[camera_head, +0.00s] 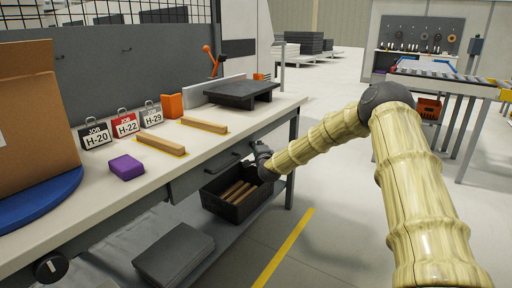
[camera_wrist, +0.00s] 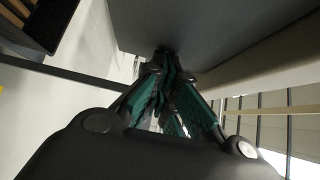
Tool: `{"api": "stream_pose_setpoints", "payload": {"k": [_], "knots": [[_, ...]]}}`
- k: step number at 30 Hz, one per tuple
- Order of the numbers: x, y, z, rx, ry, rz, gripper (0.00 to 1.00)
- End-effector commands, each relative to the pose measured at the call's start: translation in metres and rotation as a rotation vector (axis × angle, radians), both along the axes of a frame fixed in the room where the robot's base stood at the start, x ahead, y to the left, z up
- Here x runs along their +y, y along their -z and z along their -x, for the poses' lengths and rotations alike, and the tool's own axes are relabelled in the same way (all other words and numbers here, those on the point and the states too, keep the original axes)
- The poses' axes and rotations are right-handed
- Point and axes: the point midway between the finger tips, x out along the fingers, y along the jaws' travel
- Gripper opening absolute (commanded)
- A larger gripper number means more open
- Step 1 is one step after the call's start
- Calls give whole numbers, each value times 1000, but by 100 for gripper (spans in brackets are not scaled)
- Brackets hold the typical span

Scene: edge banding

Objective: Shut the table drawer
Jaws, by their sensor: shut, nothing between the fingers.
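The grey table drawer (camera_head: 192,182) sits under the worktop's front edge, with a dark bar handle (camera_head: 222,164) on its front. From this angle I cannot tell how far it stands out. My gripper (camera_head: 259,150) is at the right end of the drawer front, partly hidden by my own wrist. In the wrist view, my gripper (camera_wrist: 168,58) has its green-padded fingers drawn together at the tips, with nothing held. The tips are at or very close to a flat grey panel (camera_wrist: 225,30), which looks like the drawer front. Contact is not clear.
A black bin (camera_head: 240,208) with wooden strips stands below the drawer. The worktop (camera_head: 215,142) holds job signs, a purple block (camera_head: 126,167), wooden strips and a black stand (camera_head: 240,93). A dark stack (camera_head: 174,255) lies on the lower shelf. Floor at right is clear.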

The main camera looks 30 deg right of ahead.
Motion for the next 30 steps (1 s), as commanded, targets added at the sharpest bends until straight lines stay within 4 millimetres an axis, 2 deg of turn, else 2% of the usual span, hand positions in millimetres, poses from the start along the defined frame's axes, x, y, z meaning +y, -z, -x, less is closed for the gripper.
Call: {"api": "stream_pose_setpoints", "payload": {"k": [8, 14, 16, 30], "knots": [[4, -4, -1, -5, -8, 0, 0], [-6, -2, 14, -2, -8, -1, 0], [-10, -1, 20, -3, -11, -1, 0], [17, -2, 96, -1, -15, -3, 0]]}}
